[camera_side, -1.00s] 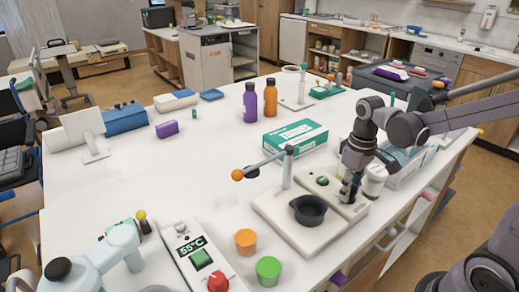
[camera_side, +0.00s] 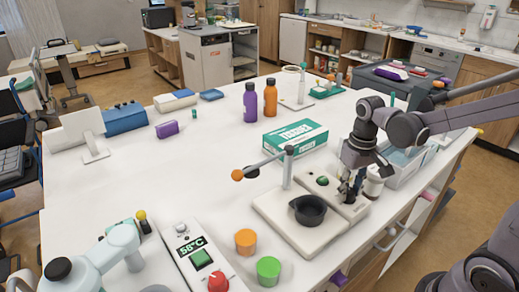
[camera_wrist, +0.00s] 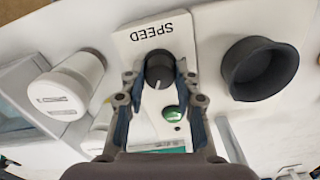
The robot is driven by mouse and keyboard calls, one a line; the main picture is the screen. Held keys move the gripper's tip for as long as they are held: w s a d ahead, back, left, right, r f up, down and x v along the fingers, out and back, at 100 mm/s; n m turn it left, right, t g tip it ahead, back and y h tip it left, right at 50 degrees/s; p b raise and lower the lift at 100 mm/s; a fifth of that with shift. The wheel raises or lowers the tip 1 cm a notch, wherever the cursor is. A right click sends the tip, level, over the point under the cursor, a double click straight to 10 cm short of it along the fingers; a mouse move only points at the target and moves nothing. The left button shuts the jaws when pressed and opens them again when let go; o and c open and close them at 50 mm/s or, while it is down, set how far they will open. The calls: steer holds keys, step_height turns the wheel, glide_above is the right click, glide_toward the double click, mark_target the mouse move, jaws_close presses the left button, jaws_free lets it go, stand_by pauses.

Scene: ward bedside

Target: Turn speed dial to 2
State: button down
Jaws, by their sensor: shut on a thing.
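The speed dial (camera_wrist: 160,70) is a dark round knob with a white pointer line, on a white panel (camera_wrist: 130,38) lettered SPEED. My gripper (camera_wrist: 158,76) has one finger on each side of the dial and is shut on it. In the side view my gripper (camera_side: 348,190) points down at the panel's right end and hides the dial. The pointer line tilts down and to the left in the wrist view. I cannot read any number marks around the dial. A green button (camera_wrist: 172,114) sits on the same panel, beside the dial.
A black round bowl (camera_side: 308,210) on a white base stands close beside the panel. A white capped jar (camera_wrist: 70,88) stands on the other side. A tissue box (camera_side: 295,138) is behind. An orange cup (camera_side: 245,241) and a green cup (camera_side: 268,270) stand in front.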

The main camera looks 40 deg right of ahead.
mark_target(350, 190)
steer(key=c, duration=1)
jaws_free()
steer(key=shift+r, duration=6.05)
steer(key=shift+s+a+f+n+t, duration=0.5)
steer(key=shift+a+f+t, duration=0.4)
steer(key=shift+a+t, duration=0.25)
steer(key=shift+s+a+f+n+t, duration=0.45)
steer(key=shift+a+f+t, duration=0.5)
steer(key=shift+t, duration=0.3)
steer(key=shift+s+a+f+n+t, duration=0.5)
steer(key=shift+a+f+t, duration=0.35)
steer(key=shift+a+t, duration=0.35)
